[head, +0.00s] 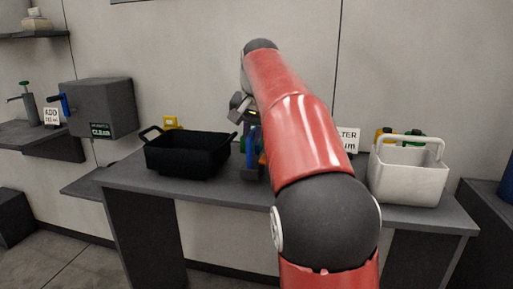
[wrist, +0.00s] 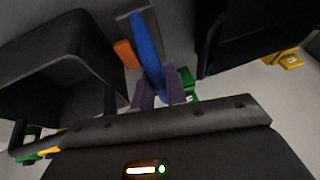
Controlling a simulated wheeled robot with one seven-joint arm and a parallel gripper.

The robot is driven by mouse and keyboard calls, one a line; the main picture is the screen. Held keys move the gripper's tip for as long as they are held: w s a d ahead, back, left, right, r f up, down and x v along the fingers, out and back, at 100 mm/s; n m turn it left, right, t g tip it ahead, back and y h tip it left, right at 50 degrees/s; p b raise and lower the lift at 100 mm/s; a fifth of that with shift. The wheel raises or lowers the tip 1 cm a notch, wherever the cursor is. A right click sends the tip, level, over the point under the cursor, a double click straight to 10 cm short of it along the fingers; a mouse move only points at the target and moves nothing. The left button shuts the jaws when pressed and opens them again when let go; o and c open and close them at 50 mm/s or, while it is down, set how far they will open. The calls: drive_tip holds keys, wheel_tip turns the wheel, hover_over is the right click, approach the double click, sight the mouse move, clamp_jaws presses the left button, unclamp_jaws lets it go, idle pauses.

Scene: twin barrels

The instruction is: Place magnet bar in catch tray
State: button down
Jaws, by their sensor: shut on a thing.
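My gripper (wrist: 160,92) is shut on a blue-handled piece, which I take to be the magnet bar (wrist: 148,45); a dark grey part shows at its far end. In the head view the bar (head: 252,142) hangs roughly upright beside my red arm, partly hidden by it. A black open tray with side handles (head: 188,158), probably the catch tray, stands on the table just left of the held bar. Its dark wall (wrist: 213,45) shows at the right of the wrist view. The bar is outside it. Whether the bar touches the table is unclear.
A white handled basket (head: 408,180) stands at the table's right, with green and yellow items behind it. An orange item (wrist: 126,54) and a green item (wrist: 190,82) lie close to my gripper. A yellow item (head: 172,122) is behind the black tray. A grey wall box (head: 98,106) is at left.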

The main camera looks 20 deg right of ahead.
drive_tip(key=shift+w+f, duration=0.2)
drive_tip(key=shift+f, duration=0.8)
drive_tip(key=shift+r, duration=0.15)
drive_tip(key=c, duration=1.4)
unclamp_jaws()
drive_tip(key=shift+s+r, duration=0.1)
